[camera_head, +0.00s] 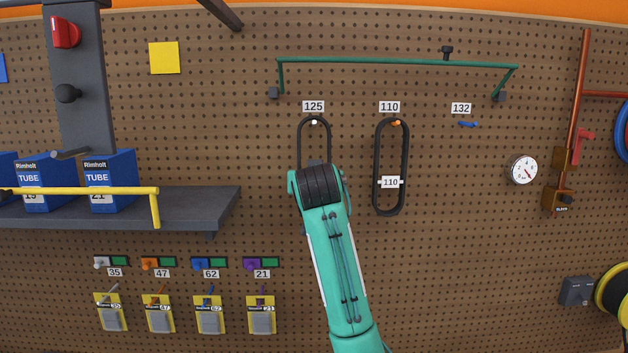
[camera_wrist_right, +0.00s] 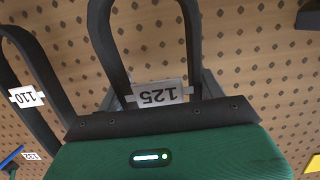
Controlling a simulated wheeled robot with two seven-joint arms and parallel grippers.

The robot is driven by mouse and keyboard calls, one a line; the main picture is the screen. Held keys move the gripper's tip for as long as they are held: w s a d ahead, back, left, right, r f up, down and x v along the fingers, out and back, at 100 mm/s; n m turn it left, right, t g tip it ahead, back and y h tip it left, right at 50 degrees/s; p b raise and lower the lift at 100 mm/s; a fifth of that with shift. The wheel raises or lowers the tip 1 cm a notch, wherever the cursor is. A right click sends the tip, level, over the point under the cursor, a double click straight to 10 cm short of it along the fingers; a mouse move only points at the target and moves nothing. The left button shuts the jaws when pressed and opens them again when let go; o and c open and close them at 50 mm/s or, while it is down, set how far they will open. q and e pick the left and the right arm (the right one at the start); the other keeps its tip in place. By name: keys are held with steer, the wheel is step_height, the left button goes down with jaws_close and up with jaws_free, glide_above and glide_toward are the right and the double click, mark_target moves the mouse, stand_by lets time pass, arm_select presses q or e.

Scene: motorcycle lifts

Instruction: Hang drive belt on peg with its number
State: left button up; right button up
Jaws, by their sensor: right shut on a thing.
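A black drive belt (camera_head: 301,137) has the top of its loop around the white peg (camera_head: 314,122) under the board number 125 in the head view. I cannot tell whether it rests on the peg. My right gripper (camera_head: 317,168) is shut on this belt and hides its lower part. In the right wrist view the belt (camera_wrist_right: 104,42) carries a tag (camera_wrist_right: 160,93) reading 125, seen upside down. Another belt (camera_head: 377,155), tagged 110, hangs on the orange peg (camera_head: 396,123) under number 110. The blue peg (camera_head: 467,124) under 132 is bare. My left gripper is out of view.
A green rail (camera_head: 400,62) juts out above the pegs. A grey shelf (camera_head: 222,207) with blue tube boxes (camera_head: 109,180) and a yellow bar (camera_head: 90,190) is at left. A gauge (camera_head: 523,169) is at right. Small hanging packets (camera_head: 210,313) are at lower left.

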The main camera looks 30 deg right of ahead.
steer(key=o, duration=1.2)
